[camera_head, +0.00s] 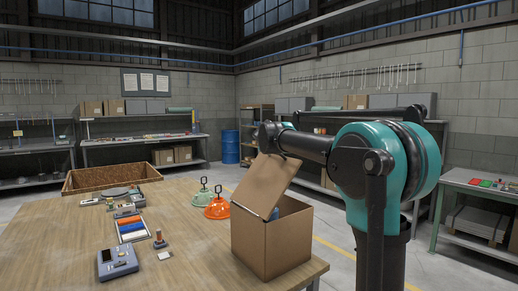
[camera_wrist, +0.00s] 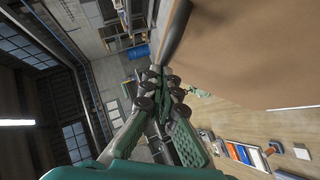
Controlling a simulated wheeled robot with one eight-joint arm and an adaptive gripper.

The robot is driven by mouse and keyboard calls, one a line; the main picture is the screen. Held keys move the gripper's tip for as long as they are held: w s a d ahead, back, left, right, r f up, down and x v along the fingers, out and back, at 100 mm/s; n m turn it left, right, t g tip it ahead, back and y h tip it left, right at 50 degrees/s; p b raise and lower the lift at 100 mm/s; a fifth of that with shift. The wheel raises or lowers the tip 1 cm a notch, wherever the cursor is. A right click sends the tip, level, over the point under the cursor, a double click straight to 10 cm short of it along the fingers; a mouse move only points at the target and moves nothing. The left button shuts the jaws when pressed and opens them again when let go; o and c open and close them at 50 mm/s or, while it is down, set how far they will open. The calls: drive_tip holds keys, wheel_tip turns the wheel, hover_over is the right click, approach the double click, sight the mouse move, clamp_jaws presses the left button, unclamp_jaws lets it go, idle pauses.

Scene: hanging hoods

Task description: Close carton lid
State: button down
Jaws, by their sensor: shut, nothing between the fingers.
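The brown cardboard carton (camera_head: 262,245) stands upright near the right front edge of the wooden table. Its lid flap (camera_head: 272,183) is raised and tilted, leaving the carton open at the top. A small blue item (camera_head: 275,213) shows at the carton's opening; I cannot tell what it is. In the wrist view my gripper (camera_wrist: 158,74) is shut and empty, with the lid's broad brown face (camera_wrist: 250,55) close on its right. I cannot tell whether they touch. In the head view my arm reaches left above the carton, and the lid hides the fingers.
An orange hanging hood (camera_head: 217,210) and a green one (camera_head: 203,197) stand left of the carton. A tray of coloured parts (camera_head: 131,228), a grey meter (camera_head: 117,262) and a brown open-topped bin (camera_head: 110,175) lie farther left.

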sight(285, 161)
drive_tip(key=w+d+f+g, duration=0.1)
drive_tip(key=d+f, duration=0.1)
drive_tip(key=w+d+f+m+y, duration=0.1)
drive_tip(key=w+d+f, duration=0.1)
drive_tip(key=w+d+f+m+g+y, duration=0.1)
drive_tip(key=d+f, duration=0.1)
drive_tip(key=d, duration=0.1)
drive_tip(key=shift+w+d+f+g, duration=0.1)
drive_tip(key=shift+w+g, duration=0.2)
drive_tip(key=shift+w, duration=0.1)
drive_tip(key=w+d+f+m+g+y, duration=0.2)
drive_tip(key=w+d+f+y, duration=0.1)
drive_tip(key=f, duration=0.8)
drive_tip(key=shift+d+f+g, duration=0.25)
drive_tip(key=shift+d+g, duration=0.15)
drive_tip(key=shift+d, duration=0.5)
